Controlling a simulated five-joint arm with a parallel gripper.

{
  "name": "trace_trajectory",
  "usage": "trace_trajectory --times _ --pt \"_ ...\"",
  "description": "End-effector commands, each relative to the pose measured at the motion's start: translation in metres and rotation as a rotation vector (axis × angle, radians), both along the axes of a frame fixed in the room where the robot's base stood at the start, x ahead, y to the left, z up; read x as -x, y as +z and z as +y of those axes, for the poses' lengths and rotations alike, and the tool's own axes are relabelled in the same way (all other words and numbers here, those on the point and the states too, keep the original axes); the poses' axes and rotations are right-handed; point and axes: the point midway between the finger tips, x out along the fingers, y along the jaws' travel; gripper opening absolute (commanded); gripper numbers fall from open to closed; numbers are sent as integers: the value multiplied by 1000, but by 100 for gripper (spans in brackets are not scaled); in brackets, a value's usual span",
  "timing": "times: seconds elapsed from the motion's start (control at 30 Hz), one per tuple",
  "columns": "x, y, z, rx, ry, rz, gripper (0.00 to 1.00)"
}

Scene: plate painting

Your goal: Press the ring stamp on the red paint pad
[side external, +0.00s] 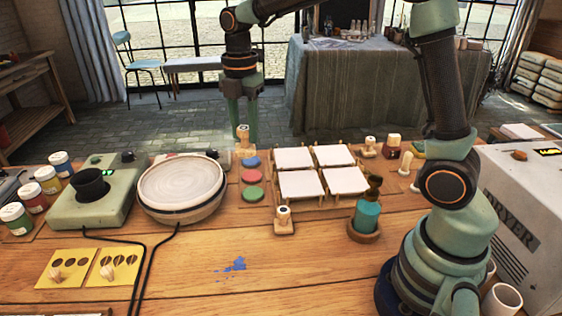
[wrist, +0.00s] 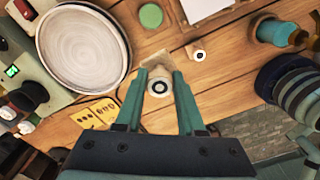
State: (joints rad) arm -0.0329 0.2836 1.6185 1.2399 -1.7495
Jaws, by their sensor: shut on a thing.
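The red paint pad (side external: 252,176) is the middle one of a column, between the blue pad (side external: 252,161) and the green pad (side external: 252,193). My gripper (side external: 243,132) points down at the far end of this column. It is shut on a small pale wooden stamp (side external: 243,146), which appears upright. In the wrist view the stamp (wrist: 158,87) sits between the fingertips, showing a white round top with a dark ring. Its underside is hidden, so I cannot tell its pattern. The red pad is not visible in the wrist view; the green pad (wrist: 151,15) is near its top edge.
A round turntable (side external: 182,187) stands left of the pads. White tiles (side external: 300,185) on wooden supports are to the right. Another stamp (side external: 283,213) stands in front, with a teal bottle (side external: 366,215) to its right. The front middle of the table is clear apart from blue splashes.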

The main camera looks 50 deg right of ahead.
Motion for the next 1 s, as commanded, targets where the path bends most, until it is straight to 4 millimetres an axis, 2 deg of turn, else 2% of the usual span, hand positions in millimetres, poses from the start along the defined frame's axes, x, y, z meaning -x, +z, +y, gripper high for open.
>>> trace_trajectory --times 0.03,0.2,0.4,0.63,1.0 --pt "-13 -9 -11 0 -6 6 3" --pt "-49 -37 -43 0 -5 4 3" --pt "-79 -70 -81 0 -4 3 3" --pt "-94 -93 -105 0 -1 0 3" --pt "-95 -117 -108 -1 1 2 3"
